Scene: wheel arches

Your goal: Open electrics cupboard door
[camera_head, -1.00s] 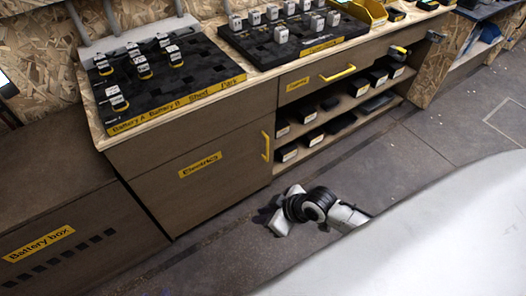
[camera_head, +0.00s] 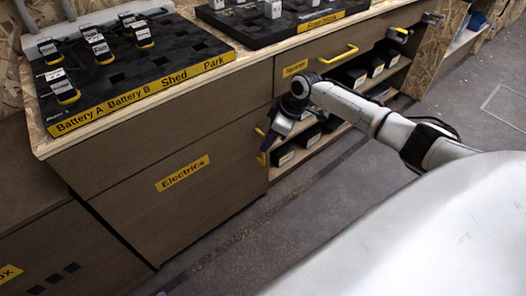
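The electrics cupboard door (camera_head: 165,215) is a brown wooden panel with a yellow "Electrics" label (camera_head: 183,173). It looks closed, flush with the cabinet front. Its upright yellow handle (camera_head: 261,158) is at the door's right edge, and its middle is hidden behind my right gripper. My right gripper (camera_head: 269,141) hangs in front of the handle, fingers pointing down, with the white arm reaching in from the right. I cannot tell whether the fingers touch the handle or how far apart they are. My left gripper is not in view.
Above is a worktop with a black battery board (camera_head: 130,75). A drawer with a yellow handle (camera_head: 338,55) and open shelves with dark boxes (camera_head: 283,157) lie right of the door. A battery box (camera_head: 60,262) stands at left. The floor (camera_head: 250,232) before the door is clear.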

